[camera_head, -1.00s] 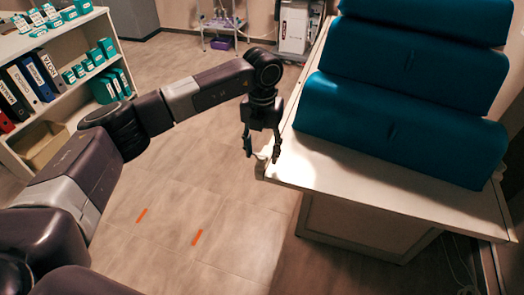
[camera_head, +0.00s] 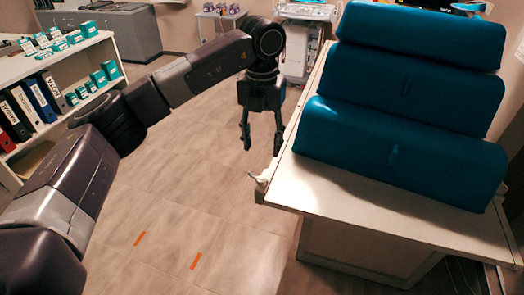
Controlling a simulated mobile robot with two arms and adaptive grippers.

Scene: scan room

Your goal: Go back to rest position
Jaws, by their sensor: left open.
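My left gripper (camera_head: 262,143) points down with its two fingers apart and nothing between them. It hangs just left of the corner of the white table (camera_head: 340,200), over or near the floor. My left arm comes in from the left edge and reaches across the picture to it. My right gripper does not show.
Several blue cushions (camera_head: 400,150) lie on the white table at right. A white shelf (camera_head: 92,52) with binders (camera_head: 40,100) and small boxes stands at left. A grey cabinet (camera_head: 120,28) and a white wheeled machine (camera_head: 298,50) stand at the back. The floor (camera_head: 200,170) with orange marks is clear.

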